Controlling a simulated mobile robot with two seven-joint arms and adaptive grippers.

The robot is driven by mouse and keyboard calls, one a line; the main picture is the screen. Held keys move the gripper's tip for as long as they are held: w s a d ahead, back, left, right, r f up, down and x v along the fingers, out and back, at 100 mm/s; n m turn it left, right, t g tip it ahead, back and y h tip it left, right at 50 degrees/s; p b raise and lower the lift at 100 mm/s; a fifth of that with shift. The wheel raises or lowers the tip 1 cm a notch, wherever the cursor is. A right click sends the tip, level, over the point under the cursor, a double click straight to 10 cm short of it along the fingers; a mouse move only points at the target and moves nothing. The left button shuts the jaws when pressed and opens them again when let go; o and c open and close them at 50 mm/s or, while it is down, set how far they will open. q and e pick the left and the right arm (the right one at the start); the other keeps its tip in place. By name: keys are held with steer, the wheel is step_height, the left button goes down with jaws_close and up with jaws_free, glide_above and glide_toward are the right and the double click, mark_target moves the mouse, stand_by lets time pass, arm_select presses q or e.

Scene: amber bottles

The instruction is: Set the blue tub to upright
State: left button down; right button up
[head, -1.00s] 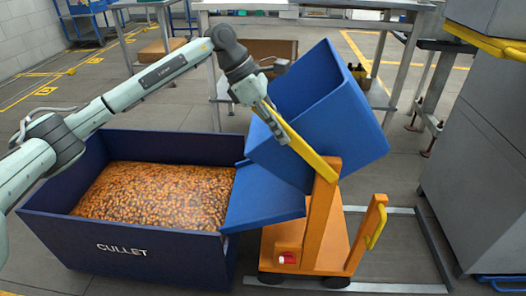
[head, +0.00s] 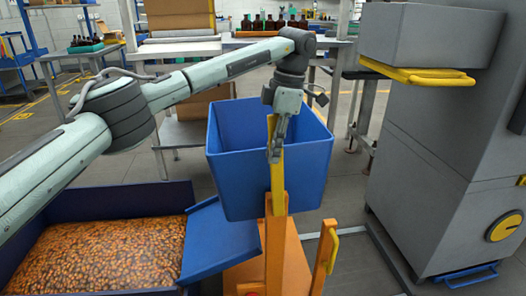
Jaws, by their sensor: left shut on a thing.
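The blue tub (head: 232,180) stands nearly upright on the orange tipper cart (head: 290,262), its open top facing up. A yellow bar (head: 277,190) runs up the tub's near side. My left gripper (head: 275,153) is shut on the yellow bar near its upper part, in front of the tub wall. The inside of the tub is mostly hidden. My right gripper does not show.
A dark blue bin (head: 100,198) full of amber pieces stands at the lower left, with a blue chute (head: 218,240) between it and the cart. A large grey machine (head: 440,150) stands at the right. Benches with brown bottles (head: 280,20) are behind.

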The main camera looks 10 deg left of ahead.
arm_select(q)
steer(key=shift+w+d+r, duration=0.15)
steer(key=shift+d, duration=0.45)
steer(key=c, duration=1.5)
jaws_free()
steer(key=shift+c, duration=0.2)
steer(key=shift+a, duration=0.1)
step_height(320, 180, up, 12)
steer(key=d, duration=0.2)
steer(key=shift+w+f, duration=0.25)
